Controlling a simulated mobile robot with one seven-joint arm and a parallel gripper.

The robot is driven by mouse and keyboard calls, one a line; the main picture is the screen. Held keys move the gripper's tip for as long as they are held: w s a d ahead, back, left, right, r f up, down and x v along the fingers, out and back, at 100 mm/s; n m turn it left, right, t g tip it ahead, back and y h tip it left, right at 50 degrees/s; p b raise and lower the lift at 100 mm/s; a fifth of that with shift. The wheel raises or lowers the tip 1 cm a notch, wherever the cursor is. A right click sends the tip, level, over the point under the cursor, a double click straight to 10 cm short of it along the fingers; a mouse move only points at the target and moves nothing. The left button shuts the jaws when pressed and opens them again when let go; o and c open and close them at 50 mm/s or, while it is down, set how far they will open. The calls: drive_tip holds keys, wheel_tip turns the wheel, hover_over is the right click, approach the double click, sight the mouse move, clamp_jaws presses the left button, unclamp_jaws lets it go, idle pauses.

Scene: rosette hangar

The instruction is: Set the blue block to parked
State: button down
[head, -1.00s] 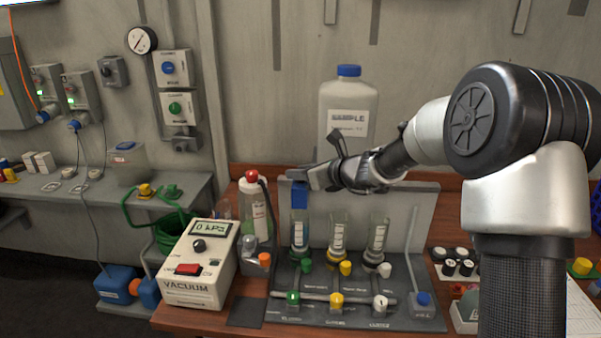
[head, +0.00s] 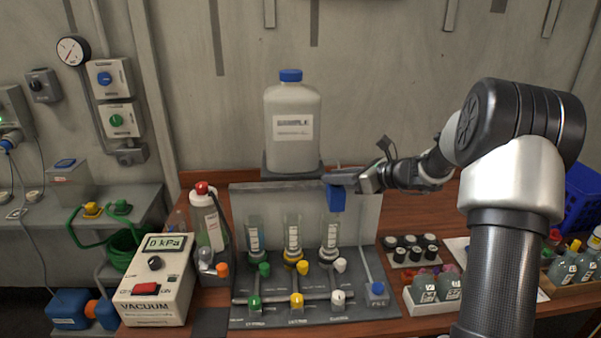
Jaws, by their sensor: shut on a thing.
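The blue block (head: 337,199) hangs from my gripper (head: 345,180) in the head view. My gripper is shut on its top. The block appears just above or in front of the rightmost of three clear cylinders (head: 332,235) on the grey manifold rig (head: 358,208); its exact depth is hard to tell. A smaller blue piece (head: 377,288) sits at the rig's lower right, at the foot of a thin tube, above a label too small to read.
A white sample bottle (head: 292,105) stands on a shelf behind the rig. A vacuum box (head: 152,292) reading 0 kPa and a red-capped bottle (head: 208,222) stand left. Black caps (head: 410,248) and grey bottles (head: 424,289) crowd the right.

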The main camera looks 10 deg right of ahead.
drive_tip(key=d+p, duration=0.1)
drive_tip(key=d, duration=0.9)
drive_tip(key=shift+s, duration=0.2)
drive_tip(key=shift+d, duration=0.15)
drive_tip(key=c, duration=1.5)
unclamp_jaws()
drive_tip(key=shift+d, duration=0.1)
drive_tip(key=shift+o, duration=0.2)
drive_tip(key=v, duration=1.7)
drive_tip(key=shift+b, duration=0.35)
drive_tip(key=shift+s, duration=0.15)
